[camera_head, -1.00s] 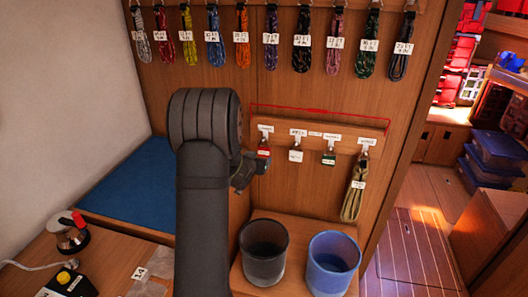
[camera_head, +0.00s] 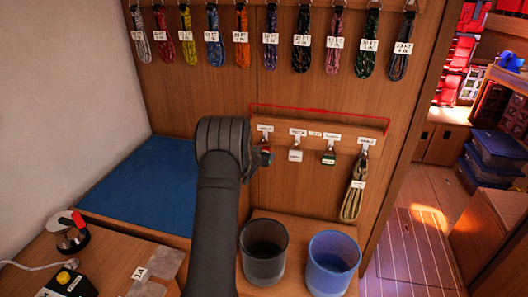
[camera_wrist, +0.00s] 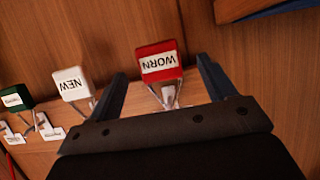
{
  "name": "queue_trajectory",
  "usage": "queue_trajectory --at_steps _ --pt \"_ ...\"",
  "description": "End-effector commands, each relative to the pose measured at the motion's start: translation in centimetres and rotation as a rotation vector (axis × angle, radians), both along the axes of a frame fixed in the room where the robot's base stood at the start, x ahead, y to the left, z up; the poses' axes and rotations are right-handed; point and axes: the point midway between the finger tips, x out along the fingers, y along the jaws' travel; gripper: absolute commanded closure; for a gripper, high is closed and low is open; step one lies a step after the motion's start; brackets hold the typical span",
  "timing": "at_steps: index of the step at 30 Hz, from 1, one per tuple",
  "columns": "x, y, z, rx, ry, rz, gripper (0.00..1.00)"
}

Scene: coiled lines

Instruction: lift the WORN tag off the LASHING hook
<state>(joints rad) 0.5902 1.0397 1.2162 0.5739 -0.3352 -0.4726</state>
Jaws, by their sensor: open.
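The red WORN tag (camera_wrist: 159,61) hangs from a hook in the wrist view, its white label upside down there. My gripper (camera_wrist: 163,80) is open, with one finger on each side of the tag and its metal hanger; I cannot tell whether either finger touches it. In the head view my gripper (camera_head: 262,157) is at the leftmost hook of the lower wooden rail, and the red tag (camera_head: 266,150) is mostly hidden behind it. That hook's label (camera_head: 265,128) is too small to read.
A white NEW tag (camera_wrist: 74,84) hangs close beside my left finger in the wrist view, with a green tag (camera_wrist: 15,98) beyond. A tan coil (camera_head: 353,188) hangs at the rail's right end. A black bucket (camera_head: 263,249) and a blue bucket (camera_head: 332,262) stand below.

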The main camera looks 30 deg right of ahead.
Motion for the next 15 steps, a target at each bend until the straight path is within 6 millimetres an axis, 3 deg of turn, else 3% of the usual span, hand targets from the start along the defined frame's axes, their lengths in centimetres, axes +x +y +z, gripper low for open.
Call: queue_trajectory --at_steps 15 --pt "3.3 -3.5 -1.4 -0.001 -0.001 0.000 0.24"
